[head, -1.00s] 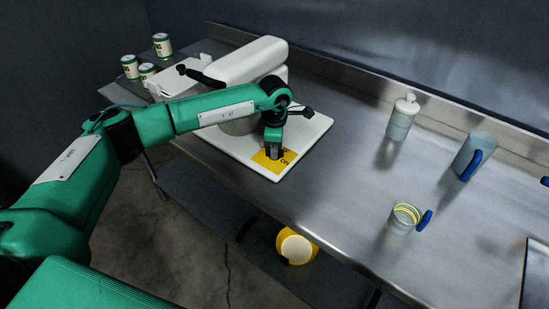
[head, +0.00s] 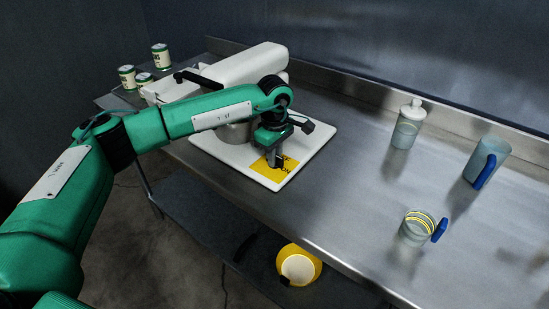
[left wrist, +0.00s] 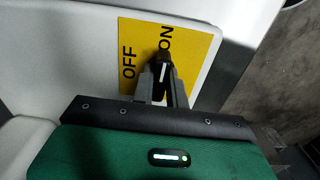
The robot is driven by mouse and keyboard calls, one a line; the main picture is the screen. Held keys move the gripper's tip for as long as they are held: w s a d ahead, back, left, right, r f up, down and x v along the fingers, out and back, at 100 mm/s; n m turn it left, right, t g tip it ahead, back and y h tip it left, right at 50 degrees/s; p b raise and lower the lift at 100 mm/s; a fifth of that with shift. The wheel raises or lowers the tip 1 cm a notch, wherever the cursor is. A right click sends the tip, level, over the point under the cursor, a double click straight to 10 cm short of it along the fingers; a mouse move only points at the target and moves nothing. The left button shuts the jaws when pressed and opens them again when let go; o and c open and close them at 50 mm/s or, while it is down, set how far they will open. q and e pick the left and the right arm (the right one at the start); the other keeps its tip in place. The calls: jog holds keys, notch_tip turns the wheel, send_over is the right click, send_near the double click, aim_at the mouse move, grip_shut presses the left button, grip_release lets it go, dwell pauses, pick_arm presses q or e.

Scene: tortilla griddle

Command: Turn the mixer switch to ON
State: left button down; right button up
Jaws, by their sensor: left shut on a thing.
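The white mixer (head: 248,65) stands on a white base plate (head: 318,140) on the steel table. A yellow label (head: 268,171) lies on the plate near its front corner. In the left wrist view the yellow label (left wrist: 194,50) reads OFF at left and ON at right. The small black switch (left wrist: 164,56) has a white mark and sits just below the word ON, its mark pointing roughly toward ON. My left gripper (left wrist: 163,82) is shut on the switch, a finger on each side, partly hiding it. In the head view my left gripper (head: 274,160) points down onto the label.
Several cans (head: 160,56) stand at the far left. A bottle (head: 407,124), a blue-handled pitcher (head: 484,161) and a clear cup with a blue handle (head: 417,226) stand on the right. A yellow round thing (head: 299,265) sits on the lower shelf. The table between is clear.

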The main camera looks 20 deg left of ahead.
pick_arm(q)
jog(key=shift+r, duration=0.15)
jog(key=c, duration=1.4)
grip_release()
jog(key=shift+d, duration=0.1)
